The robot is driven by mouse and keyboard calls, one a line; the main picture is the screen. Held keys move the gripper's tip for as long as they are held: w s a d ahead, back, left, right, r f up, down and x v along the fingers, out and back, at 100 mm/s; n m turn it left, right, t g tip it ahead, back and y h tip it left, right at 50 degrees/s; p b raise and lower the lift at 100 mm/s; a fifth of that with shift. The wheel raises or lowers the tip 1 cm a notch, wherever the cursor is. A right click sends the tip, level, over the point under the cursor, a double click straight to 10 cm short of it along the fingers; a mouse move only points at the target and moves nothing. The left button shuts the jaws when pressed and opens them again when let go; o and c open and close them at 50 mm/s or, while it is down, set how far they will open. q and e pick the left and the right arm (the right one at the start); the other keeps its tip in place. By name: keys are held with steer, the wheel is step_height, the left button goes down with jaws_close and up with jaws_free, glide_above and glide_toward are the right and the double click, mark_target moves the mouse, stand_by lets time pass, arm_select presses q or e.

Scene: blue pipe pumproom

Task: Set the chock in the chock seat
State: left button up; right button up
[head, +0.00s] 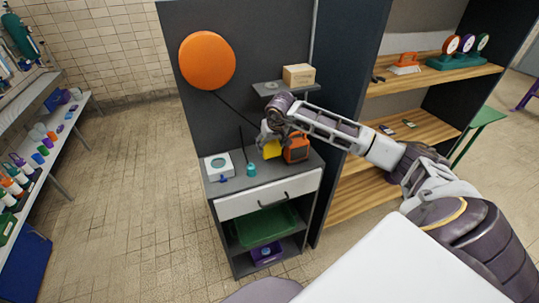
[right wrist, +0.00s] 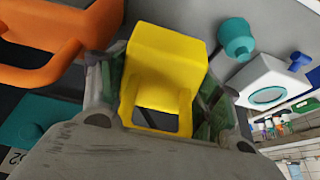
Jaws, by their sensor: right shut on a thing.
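The yellow chock (head: 271,150) is held above the grey counter of the cabinet. In the right wrist view the chock (right wrist: 165,55) is a yellow block with an open, handle-like loop, and it sits between both fingers. My right gripper (head: 268,139) is shut on it, close to the left of an orange object. I cannot tell for certain which thing is the chock seat. A teal plate with a dark number label (right wrist: 35,130) lies low at the left in the right wrist view. My left gripper is not in view.
The orange object with a handle (head: 297,148) stands just right of the chock. A teal knobbed piece (head: 251,170) and a white box with a round window (head: 219,166) stand to the left. A small shelf with a cardboard box (head: 299,74) juts out above.

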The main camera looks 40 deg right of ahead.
steer(key=shift+f, duration=0.95)
steer(key=shift+f, duration=0.1)
steer(key=shift+f+p, duration=0.55)
steer(key=shift+f, duration=1.15)
steer(key=shift+f, duration=0.25)
steer(key=o, duration=1)
steer(key=shift+r, duration=0.2)
